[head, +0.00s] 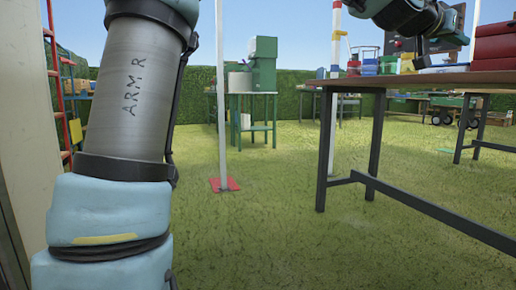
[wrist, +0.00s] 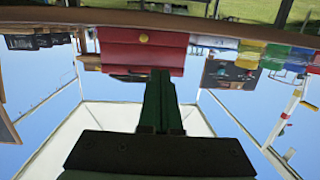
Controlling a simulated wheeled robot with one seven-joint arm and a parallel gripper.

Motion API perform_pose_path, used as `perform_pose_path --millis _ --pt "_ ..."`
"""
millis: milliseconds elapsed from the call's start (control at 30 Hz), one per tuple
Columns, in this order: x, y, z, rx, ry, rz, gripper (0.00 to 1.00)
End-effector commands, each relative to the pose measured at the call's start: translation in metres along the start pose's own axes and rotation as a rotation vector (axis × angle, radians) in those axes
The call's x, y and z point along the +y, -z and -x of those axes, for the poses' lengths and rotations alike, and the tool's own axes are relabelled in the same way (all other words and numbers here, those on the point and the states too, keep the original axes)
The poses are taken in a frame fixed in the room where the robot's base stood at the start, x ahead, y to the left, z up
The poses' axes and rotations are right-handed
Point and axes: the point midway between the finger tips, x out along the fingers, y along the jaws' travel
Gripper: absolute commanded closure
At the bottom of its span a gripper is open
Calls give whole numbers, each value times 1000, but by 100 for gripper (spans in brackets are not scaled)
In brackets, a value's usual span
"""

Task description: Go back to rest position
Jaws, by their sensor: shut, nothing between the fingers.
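My gripper (wrist: 160,75) shows in the wrist view as two dark green fingers pressed together, with nothing between them. The wrist view is upside down. The fingers point toward a red box with a yellow knob (wrist: 143,38) on a table. I cannot tell the gap between fingertips and box. In the head view, part of my arm rises large at the left, and its far end hangs at the top right, over or in front of the wooden table (head: 450,78). The fingers are hard to make out there.
Red boxes (head: 496,45) and coloured containers (head: 388,65) stand on the table. A white pole on a red base (head: 224,185) stands mid-lawn. A green machine (head: 263,55) on a stand is behind. A red ladder (head: 54,90) is at left. Grass between is clear.

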Motion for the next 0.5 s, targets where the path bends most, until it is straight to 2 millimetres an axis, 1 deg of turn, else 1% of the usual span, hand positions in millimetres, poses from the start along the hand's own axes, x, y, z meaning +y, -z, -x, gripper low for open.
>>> perform_pose_path --millis 167,267,333,367,433,467,500 --pt "-29 -37 5 -107 50 9 100" --pt "-51 -65 13 -182 89 20 100" --pt "-70 -88 23 -245 123 33 100" --pt "-78 -98 28 -274 140 40 100" --pt "-102 -127 46 -355 188 66 100" --pt "-114 -140 57 -393 212 79 100" --pt "-129 -159 73 -447 247 101 100"
